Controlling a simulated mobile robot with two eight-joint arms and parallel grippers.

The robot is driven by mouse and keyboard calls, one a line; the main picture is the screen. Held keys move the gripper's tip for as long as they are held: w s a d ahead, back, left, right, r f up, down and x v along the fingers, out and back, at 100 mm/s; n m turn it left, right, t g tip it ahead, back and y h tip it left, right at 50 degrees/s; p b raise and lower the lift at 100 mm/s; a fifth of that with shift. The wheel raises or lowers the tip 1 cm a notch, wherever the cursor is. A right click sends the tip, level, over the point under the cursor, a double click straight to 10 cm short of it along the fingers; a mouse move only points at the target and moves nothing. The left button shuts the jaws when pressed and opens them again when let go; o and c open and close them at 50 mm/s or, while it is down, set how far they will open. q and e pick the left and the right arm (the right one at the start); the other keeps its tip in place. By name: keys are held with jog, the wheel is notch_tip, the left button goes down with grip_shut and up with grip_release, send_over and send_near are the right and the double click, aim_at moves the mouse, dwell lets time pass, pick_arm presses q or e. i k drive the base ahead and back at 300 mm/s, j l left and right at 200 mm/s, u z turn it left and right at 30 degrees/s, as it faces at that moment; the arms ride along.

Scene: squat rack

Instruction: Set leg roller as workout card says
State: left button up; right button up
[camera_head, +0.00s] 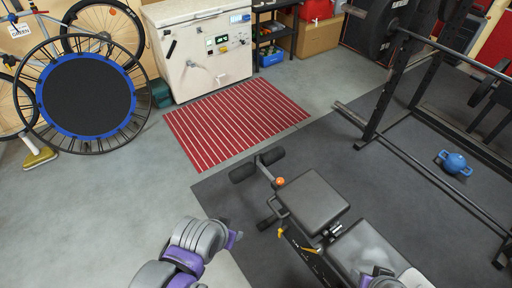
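A workout bench with a black padded seat (310,200) stands on the dark mat. Its black foam leg roller (257,165) is at the far end, on a bar with an orange knob (281,182) beside the seat. A yellow lever (283,212) and yellow markings show on the bench frame. My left gripper (234,239), grey and purple, is at the bottom centre, left of the bench and apart from the roller. My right gripper (378,277) is at the bottom edge over the backrest, mostly cut off. Neither gripper's fingers show clearly. I cannot make out a workout card.
A red striped rug (235,118), white chest freezer (205,50) and trampoline (86,92) are farther off. Grey floor left of the bench is clear.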

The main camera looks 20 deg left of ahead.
aim_at(237, 175)
jog(key=i+j, duration=0.2)
jog(key=j, duration=0.2)
jog(key=i+j, duration=0.15)
jog(key=j, duration=0.25)
jog(key=i+j, duration=0.2)
jog(key=j, duration=0.15)
jog(key=i+j, duration=0.2)
jog(key=j, duration=0.2)
jog(key=i+j, duration=0.15)
jog(key=j, duration=0.25)
